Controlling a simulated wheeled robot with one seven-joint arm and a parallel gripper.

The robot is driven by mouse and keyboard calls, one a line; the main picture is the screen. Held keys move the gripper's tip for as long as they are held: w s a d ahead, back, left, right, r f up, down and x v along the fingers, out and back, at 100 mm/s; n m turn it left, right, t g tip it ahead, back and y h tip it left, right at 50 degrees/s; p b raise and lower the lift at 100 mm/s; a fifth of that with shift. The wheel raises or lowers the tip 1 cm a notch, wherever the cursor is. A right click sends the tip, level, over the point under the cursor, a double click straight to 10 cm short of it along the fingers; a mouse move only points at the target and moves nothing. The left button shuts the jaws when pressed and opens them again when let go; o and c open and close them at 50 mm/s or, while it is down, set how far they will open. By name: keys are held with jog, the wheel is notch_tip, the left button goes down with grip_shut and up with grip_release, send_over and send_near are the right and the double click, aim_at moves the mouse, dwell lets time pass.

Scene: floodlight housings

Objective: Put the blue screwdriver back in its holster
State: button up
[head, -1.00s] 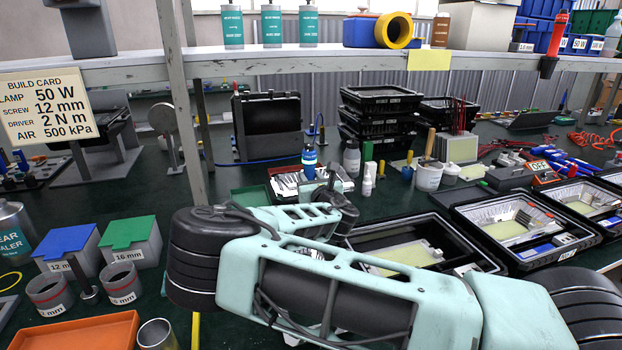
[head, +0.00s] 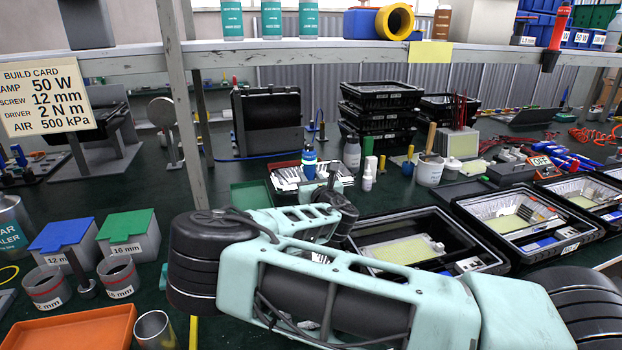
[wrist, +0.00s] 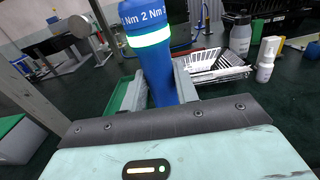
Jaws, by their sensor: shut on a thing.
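The blue screwdriver (head: 309,160) is upright in my gripper (head: 318,185), above the bench. In the wrist view the blue screwdriver (wrist: 156,62) fills the gap between the two fingers of my gripper (wrist: 160,88); it has a lit green ring and "2 Nm" lettering. Its lower end is hidden behind my gripper. A black holster (head: 550,62) hangs on the shelf's front edge at the right with a red screwdriver (head: 560,24) in it. I cannot make out an empty holster for the blue one.
The shelf (head: 270,57) and its upright post (head: 187,120) stand near my arm on the left. Black housings (head: 516,215) fill the right side. A build card (head: 56,98) reads driver 2 N m.

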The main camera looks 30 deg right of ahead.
jog(key=shift+f+b, duration=1.55)
jog(key=shift+f, duration=0.3)
jog(key=o, duration=1.1)
jog(key=shift+o, duration=0.2)
jog(key=s+a, duration=0.3)
jog(key=s, duration=1.4)
jog(key=shift+a, duration=0.2)
